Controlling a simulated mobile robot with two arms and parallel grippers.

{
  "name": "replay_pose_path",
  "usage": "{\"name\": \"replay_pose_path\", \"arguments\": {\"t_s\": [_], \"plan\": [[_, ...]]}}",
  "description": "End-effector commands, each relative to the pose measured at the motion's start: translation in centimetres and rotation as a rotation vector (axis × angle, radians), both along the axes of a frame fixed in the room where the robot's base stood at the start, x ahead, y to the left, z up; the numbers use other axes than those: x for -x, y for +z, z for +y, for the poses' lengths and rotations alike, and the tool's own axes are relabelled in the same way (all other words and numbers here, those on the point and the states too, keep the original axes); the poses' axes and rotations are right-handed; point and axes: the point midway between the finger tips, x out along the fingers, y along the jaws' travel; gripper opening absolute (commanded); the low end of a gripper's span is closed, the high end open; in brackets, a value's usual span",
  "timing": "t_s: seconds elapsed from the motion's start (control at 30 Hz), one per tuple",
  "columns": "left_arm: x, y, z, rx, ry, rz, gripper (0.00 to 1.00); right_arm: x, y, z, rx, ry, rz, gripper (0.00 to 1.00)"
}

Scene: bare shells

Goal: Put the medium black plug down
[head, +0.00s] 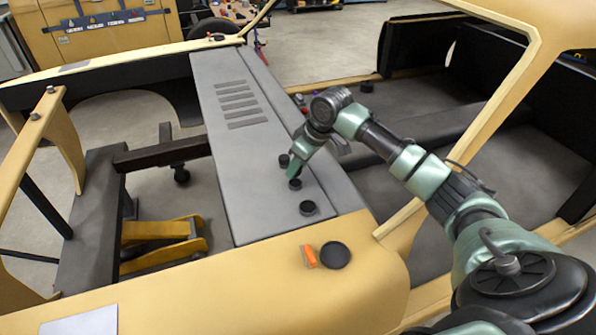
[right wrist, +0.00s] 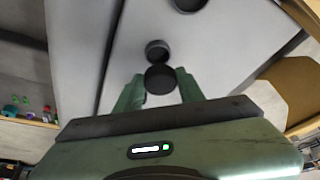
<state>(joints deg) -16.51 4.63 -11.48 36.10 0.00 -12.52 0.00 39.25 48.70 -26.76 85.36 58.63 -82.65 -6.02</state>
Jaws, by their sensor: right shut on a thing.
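My right gripper (head: 293,173) is low over the grey panel (head: 237,180), its fingers pointing down. In the right wrist view, my right gripper (right wrist: 162,86) is shut on a round black plug, the medium black plug (right wrist: 160,79). Another dark round plug (right wrist: 157,48) sits just beyond it, and a bigger one (right wrist: 188,3) is cut off at the top edge. In the head view, small black plugs show at the fingers, and another plug (head: 308,208) sits nearer the front. Whether the held plug touches the panel, I cannot tell. My left gripper is out of view.
A flat black disc (head: 335,255) and an orange piece (head: 309,256) lie on the yellow front sill (head: 230,280). Slots (head: 238,103) mark the panel's far part. A yellow pillar (head: 480,130) rises behind my right arm. The panel's left-middle is clear.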

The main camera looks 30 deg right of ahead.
Motion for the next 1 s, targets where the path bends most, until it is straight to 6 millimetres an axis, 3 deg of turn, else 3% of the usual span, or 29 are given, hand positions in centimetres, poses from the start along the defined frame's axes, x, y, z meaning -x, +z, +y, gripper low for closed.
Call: {"name": "replay_pose_path", "arguments": {"t_s": [0.2, 0.43, 0.47, 0.53, 0.87, 1.0], "plan": [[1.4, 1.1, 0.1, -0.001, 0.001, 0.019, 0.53, 0.1, -3.0, 0.0, -0.001, 0.000, 0.004, 0.00], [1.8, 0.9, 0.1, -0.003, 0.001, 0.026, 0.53, 0.1, -3.5, 0.0, 0.001, 0.000, 0.004, 0.00], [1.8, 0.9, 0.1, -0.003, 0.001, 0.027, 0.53, 0.1, -3.5, 0.1, 0.000, 0.001, 0.005, 0.41], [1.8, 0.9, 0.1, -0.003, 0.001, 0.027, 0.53, 0.1, -3.6, 0.1, 0.000, 0.001, 0.006, 0.60], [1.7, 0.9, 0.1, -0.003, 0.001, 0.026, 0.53, 0.1, -3.3, 0.0, 0.000, -0.001, 0.002, 0.60], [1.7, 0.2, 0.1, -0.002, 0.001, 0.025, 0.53, 0.4, -2.3, -0.3, 0.001, -0.002, -0.002, 0.60]]}}
